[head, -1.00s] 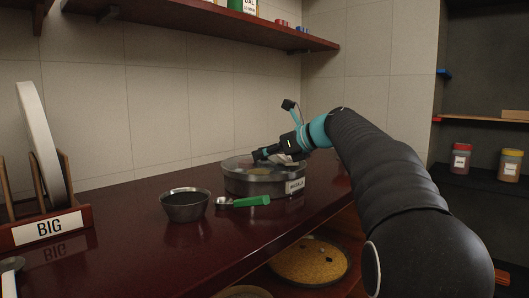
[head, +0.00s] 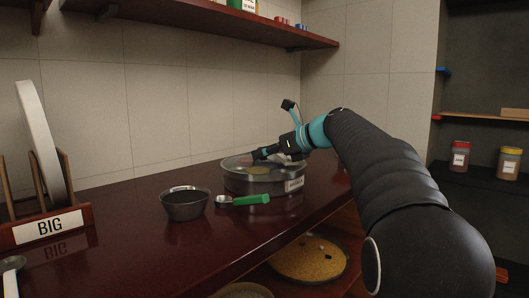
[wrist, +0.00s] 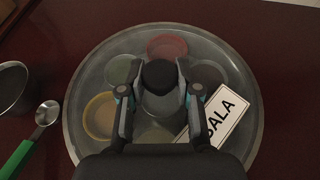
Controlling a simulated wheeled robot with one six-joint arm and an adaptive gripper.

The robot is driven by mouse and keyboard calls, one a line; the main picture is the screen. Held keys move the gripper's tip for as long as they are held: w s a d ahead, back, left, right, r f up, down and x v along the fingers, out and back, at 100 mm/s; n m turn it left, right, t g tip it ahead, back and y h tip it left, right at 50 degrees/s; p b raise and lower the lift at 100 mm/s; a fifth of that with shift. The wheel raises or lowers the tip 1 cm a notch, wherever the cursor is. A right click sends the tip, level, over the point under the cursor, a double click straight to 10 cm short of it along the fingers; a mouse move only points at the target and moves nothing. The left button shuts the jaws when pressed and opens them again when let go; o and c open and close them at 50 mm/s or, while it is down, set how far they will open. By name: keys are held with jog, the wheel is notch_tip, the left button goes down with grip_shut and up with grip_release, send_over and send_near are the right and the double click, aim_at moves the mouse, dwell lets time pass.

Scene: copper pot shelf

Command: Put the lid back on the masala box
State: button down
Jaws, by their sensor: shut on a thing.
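The masala box (head: 240,183) is a round steel tin on the counter, with a white label (head: 294,185) at its front right. Its clear lid (head: 238,161) lies over the top, level as far as I can see; whether it is fully seated I cannot tell. Through the lid, the wrist view shows several round cups, one red (wrist: 167,46) and one yellow-rimmed (wrist: 99,116). My gripper (head: 263,154) is over the lid's middle, shut on its dark knob (wrist: 159,76). In the wrist view my gripper (wrist: 160,92) has a finger on each side of the knob.
A steel bowl (head: 186,204) and a green-handled spoon (head: 250,199) lie just left and in front of the box. A rack with a BIG sign (head: 48,227) stands at far left. A wall shelf (head: 200,24) runs above. Bare counter (head: 130,250) lies in front.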

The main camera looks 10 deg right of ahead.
jog(key=shift+f, duration=0.6)
jog(key=c, duration=0.7)
grip_release()
jog(key=shift+f, duration=0.1)
jog(key=shift+d, duration=0.1)
jog(key=shift+p, duration=0.3)
notch_tip(320, 180, up, 2)
jog(key=shift+w+d+r+p, duration=0.1)
jog(key=shift+p, duration=0.9)
jog(key=r+p, duration=0.3)
jog(key=shift+a+r+p, duration=0.2)
jog(key=shift+p, duration=0.1)
jog(key=shift+r, duration=1.1)
